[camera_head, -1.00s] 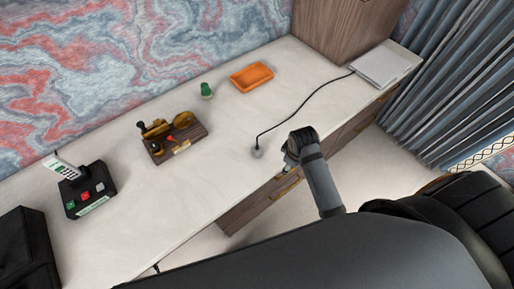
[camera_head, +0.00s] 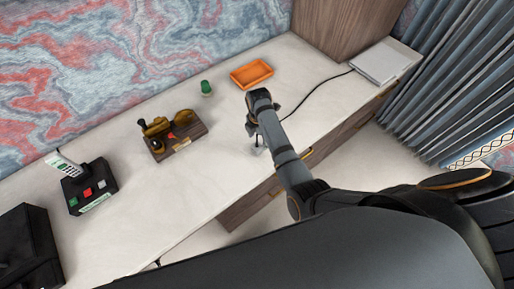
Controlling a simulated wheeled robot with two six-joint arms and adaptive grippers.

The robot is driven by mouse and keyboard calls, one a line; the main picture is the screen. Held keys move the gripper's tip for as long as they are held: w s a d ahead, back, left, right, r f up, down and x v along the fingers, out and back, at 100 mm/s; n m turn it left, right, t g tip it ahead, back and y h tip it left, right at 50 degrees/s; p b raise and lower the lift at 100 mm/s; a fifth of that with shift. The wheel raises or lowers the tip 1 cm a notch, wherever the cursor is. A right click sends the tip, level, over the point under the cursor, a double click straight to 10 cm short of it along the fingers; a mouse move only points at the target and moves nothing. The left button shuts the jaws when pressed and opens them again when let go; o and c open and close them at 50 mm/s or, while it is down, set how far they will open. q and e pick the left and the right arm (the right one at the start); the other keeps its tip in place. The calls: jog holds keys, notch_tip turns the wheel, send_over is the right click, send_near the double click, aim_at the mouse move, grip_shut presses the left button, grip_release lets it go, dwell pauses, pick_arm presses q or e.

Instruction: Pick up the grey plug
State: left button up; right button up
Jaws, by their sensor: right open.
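The grey plug (camera_head: 257,151) lies on the pale desk top near its front edge, at the end of a black cable (camera_head: 318,98). It is small and partly hidden by my right arm. My right gripper (camera_head: 253,131) is over the desk, just above the plug in the picture, with its fingers pointing down. It is open, and the plug appears to lie apart from its fingers. My left gripper is not in view.
The cable runs to a flat silver device (camera_head: 381,64). An orange tray (camera_head: 251,74), a green cylinder (camera_head: 206,88), a wooden telegraph-like device (camera_head: 174,136), a black card terminal (camera_head: 90,186) and a black box (camera_head: 28,248) stand on the desk (camera_head: 130,225).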

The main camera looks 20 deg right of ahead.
aim_at(257, 146)
jog(key=shift+a+f+p, duration=0.15)
jog(key=shift+f, duration=1.4)
jog(key=shift+a+f+p, duration=0.15)
jog(key=shift+f, duration=1.4)
jog(key=shift+c, duration=0.4)
jog(key=shift+s, duration=0.1)
grip_shut()
